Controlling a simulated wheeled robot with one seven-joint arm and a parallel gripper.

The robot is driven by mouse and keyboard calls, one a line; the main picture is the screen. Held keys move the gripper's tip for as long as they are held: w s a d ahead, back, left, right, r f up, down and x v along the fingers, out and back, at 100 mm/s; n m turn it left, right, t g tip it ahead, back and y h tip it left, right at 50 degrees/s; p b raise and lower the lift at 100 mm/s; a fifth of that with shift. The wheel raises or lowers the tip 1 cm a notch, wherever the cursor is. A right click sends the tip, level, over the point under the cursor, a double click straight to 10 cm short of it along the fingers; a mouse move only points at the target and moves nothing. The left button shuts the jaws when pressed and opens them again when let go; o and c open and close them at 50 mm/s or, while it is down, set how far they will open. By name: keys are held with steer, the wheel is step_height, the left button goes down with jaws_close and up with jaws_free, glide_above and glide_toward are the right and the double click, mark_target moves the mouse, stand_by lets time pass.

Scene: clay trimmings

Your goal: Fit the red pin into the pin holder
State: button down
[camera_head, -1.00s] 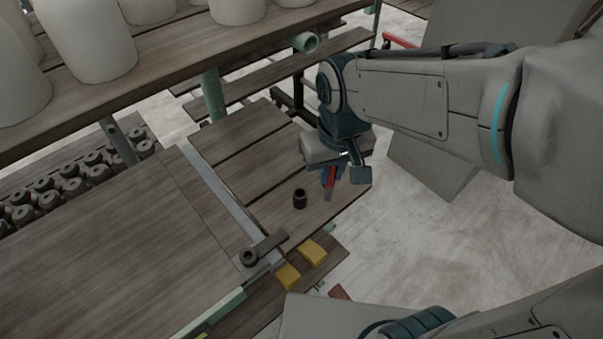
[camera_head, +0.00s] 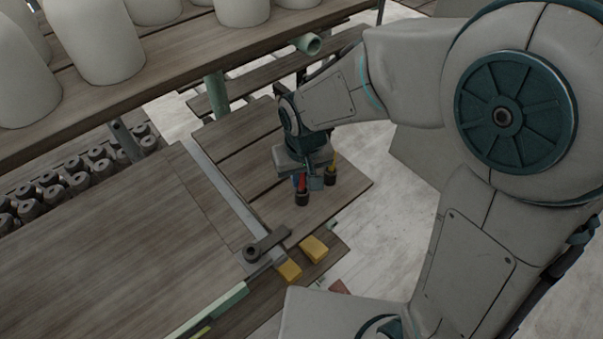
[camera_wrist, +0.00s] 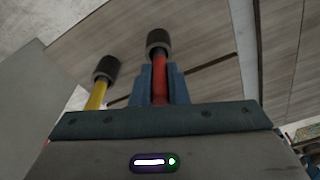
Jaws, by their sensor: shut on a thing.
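My gripper (camera_head: 304,182) is shut on the red pin (camera_head: 302,184) and holds it upright over the small black pin holder (camera_head: 302,199) on the wooden table. In the wrist view the red pin (camera_wrist: 160,82) stands between the blue fingers, and its far end meets the dark holder (camera_wrist: 158,42). The pin looks in line with the holder. I cannot tell how deep its end sits inside. A yellow pin (camera_head: 332,163) stands in a second black holder (camera_head: 331,178) just right of my gripper; this yellow pin also shows in the wrist view (camera_wrist: 97,95).
Two yellow blocks (camera_head: 314,248) and a dark metal clamp piece (camera_head: 267,243) lie nearer the table's front edge. A shelf (camera_head: 170,75) with white pots stands at the back left. The wooden table (camera_head: 240,160) left of my gripper is clear.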

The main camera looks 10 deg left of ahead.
steer(key=shift+f, duration=0.25)
steer(key=c, duration=1.4)
jaws_free()
steer(key=shift+r, duration=0.4)
step_height(320, 180, up, 12)
steer(key=s, duration=0.1)
steer(key=s+d+f+m+t, duration=0.1)
steer(key=s+d+m, duration=0.1)
steer(key=d, duration=0.9)
steer(key=s+d+f+m, duration=0.1)
steer(key=s+d+m, duration=0.2)
steer(key=d, duration=0.8)
steer(key=shift+s+d+f+t+h+b, duration=0.3)
steer(key=shift+s+d+t+b, duration=0.1)
steer(key=shift+s, duration=0.65)
